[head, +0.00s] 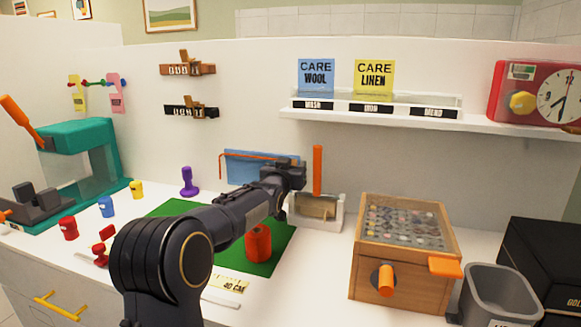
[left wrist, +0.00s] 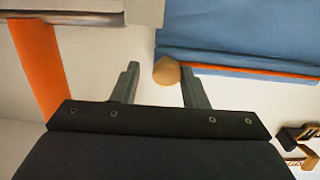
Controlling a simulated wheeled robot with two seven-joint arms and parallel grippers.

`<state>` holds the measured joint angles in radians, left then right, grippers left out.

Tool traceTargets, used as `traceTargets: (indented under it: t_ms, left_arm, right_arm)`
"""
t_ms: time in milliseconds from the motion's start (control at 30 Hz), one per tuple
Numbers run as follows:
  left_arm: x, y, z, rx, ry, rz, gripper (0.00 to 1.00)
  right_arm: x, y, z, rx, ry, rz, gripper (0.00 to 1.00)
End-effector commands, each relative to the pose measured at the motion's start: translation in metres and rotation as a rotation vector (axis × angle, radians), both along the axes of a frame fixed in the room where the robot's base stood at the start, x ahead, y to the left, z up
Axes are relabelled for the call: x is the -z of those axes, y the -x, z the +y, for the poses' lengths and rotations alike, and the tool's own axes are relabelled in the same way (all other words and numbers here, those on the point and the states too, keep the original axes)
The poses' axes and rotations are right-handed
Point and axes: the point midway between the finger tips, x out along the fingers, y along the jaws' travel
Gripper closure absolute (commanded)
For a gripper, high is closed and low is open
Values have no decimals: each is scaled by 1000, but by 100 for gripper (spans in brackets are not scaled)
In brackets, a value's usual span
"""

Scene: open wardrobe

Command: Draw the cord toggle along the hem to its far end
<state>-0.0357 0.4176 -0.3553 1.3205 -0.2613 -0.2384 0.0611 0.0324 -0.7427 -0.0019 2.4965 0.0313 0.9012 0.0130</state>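A blue cloth panel (head: 262,169) hangs at the back wall, with an orange cord (head: 222,168) along its edge. In the left wrist view, the blue cloth (left wrist: 240,30) fills the upper right and the orange cord (left wrist: 260,73) runs along its hem. The toggle, a round tan bead (left wrist: 166,71), sits at the hem's left end there. My left gripper (left wrist: 158,70) is open, with the bead between its fingertips, closer to the right finger. In the head view my left gripper (head: 297,172) is at the cloth's right end and the bead is hidden. My right gripper is not in view.
A white holder (head: 333,218) with an upright orange handle (head: 317,170) stands just right of my left gripper. A wooden box (head: 400,275) and grey bin (head: 499,297) are further right. An orange-red cylinder (head: 258,243) stands on a green mat (head: 285,247) below.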

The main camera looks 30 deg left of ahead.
Motion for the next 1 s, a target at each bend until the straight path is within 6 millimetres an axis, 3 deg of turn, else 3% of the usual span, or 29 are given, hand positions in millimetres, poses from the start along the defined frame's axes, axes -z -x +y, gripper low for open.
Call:
traceTargets:
  t_ms: [400, 567, 800, 1000]
  left_arm:
    - [-6, 0, 2, -3, -1, -2, 53]
    - [-32, 0, 0, 0, -1, -4, 53]
    - [-75, 30, -21, 5, 0, -4, 53]
    - [-96, 48, -33, 5, -1, -1, 53]
  right_arm:
    - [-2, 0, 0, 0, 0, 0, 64]
    - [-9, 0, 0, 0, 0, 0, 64]
    - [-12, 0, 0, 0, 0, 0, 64]
    - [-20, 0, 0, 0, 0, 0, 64]
